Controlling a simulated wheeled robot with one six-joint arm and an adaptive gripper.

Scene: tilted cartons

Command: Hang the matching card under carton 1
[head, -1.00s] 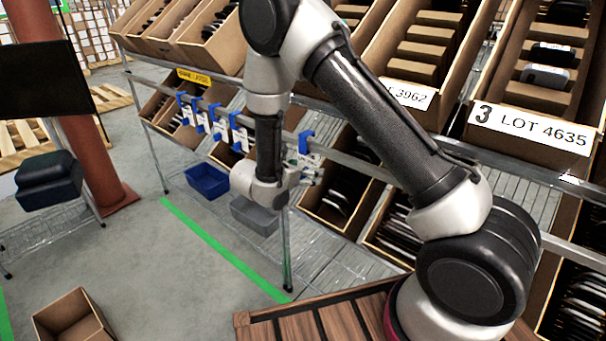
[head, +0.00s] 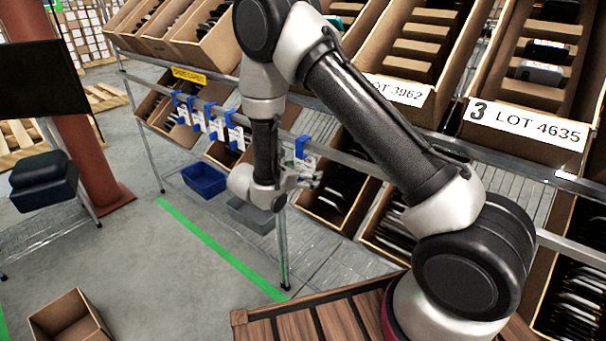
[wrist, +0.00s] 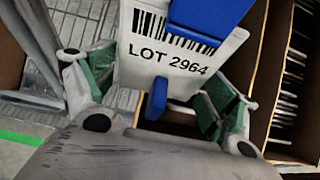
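A white card reading LOT 2964 with a barcode (wrist: 165,62) fills the upper middle of the wrist view, with a blue clip (wrist: 205,18) over it. My gripper (wrist: 160,88) is open, its green-padded fingers on either side of the card with gaps visible. In the head view my gripper (head: 303,181) is at the rail below the blue clip (head: 301,146). Several other cards (head: 212,127) hang from blue clips further left on the rail. Carton labels LOT 3962 (head: 397,89) and 3 LOT 4635 (head: 527,124) show. My arm covers part of the first; no carton 1 label is visible.
The metal rail (head: 345,158) runs along the rack below the upper tilted cartons. Lower cartons (head: 338,192) sit just behind my gripper. A blue bin (head: 204,180) and a grey bin (head: 250,215) are below left.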

